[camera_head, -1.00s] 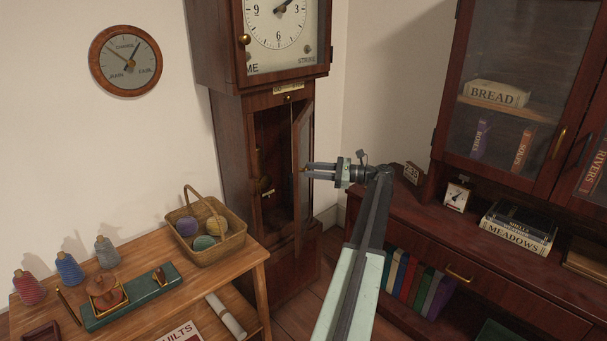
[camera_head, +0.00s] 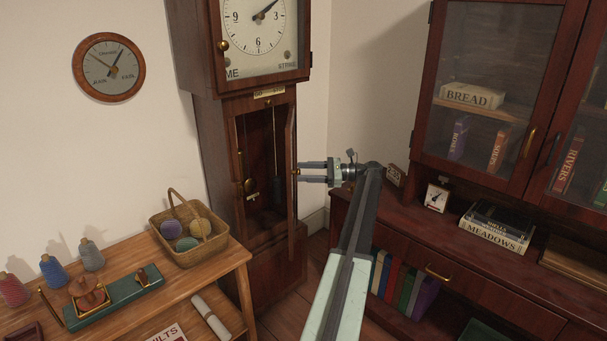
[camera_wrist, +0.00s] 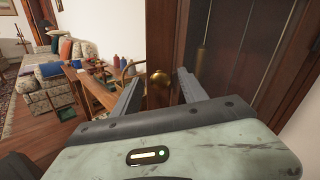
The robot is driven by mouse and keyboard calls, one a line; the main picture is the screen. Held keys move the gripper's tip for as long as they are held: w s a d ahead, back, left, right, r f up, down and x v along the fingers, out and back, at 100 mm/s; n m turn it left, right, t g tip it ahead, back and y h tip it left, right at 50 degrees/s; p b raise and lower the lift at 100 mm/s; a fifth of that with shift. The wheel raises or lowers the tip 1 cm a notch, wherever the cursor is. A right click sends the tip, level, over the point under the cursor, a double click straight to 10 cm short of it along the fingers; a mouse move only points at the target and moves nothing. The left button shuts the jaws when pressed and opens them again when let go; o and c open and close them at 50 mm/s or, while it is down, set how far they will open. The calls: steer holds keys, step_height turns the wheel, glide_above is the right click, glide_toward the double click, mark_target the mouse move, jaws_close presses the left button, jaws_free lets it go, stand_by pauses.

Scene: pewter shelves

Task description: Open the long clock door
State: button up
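The long clock door (camera_head: 291,205) stands open at the right side of the tall clock's trunk and shows nearly edge-on. Its brass knob (camera_wrist: 160,80) sits between my gripper's fingertips in the wrist view. The pendulum and dark inside of the clock case (camera_head: 260,170) are visible. My gripper (camera_head: 300,170) reaches in from the right at the door's edge. Its two fingers are apart, one on each side of the knob, with a small gap showing beside it in the wrist view (camera_wrist: 161,78). Whether a finger touches the knob is unclear.
A wooden table (camera_head: 225,270) with a wicker basket (camera_head: 187,240) of yarn stands left of the clock. A dark cabinet (camera_head: 430,225) with books stands to the right of my arm. Floor (camera_head: 285,312) shows between table and cabinet.

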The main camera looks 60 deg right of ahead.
steer(key=v, duration=0.7)
steer(key=shift+s+d, duration=0.1)
steer(key=shift+s, duration=0.25)
steer(key=shift+c, duration=0.3)
